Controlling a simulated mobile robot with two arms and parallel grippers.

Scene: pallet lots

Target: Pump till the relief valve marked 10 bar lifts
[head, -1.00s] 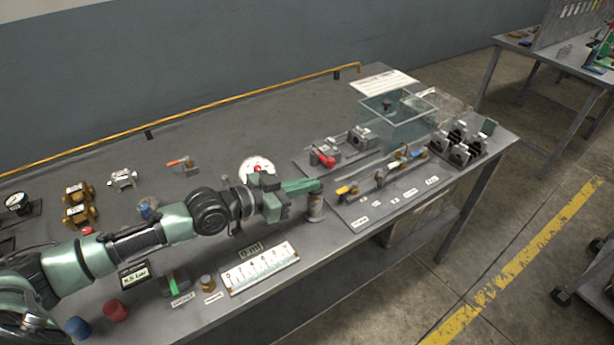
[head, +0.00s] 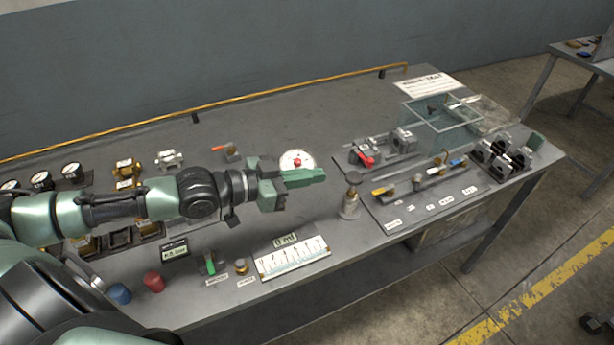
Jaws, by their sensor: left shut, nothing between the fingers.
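My left gripper (head: 318,176) is shut and empty over the bench, just left of an upright metal cylinder (head: 350,207) with a round knob (head: 353,178) on top. A gap shows between fingertips and knob. A white round dial with a red centre (head: 297,162) stands behind the gripper, partly covered by it. On a plate at the right is a row of fittings, with a yellow-handled one (head: 383,191) and a blue-ended one (head: 458,162). Small labels (head: 393,223) lie before them, too small to read, so I cannot tell which is 10 bar. My right gripper is out of view.
A clear box (head: 440,128) and dark blocks (head: 500,158) stand at the right end. A red-handled fitting (head: 366,158) lies behind the row. A scale card (head: 292,258) and red (head: 153,282) and blue (head: 120,293) caps lie in front. The back middle is clear.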

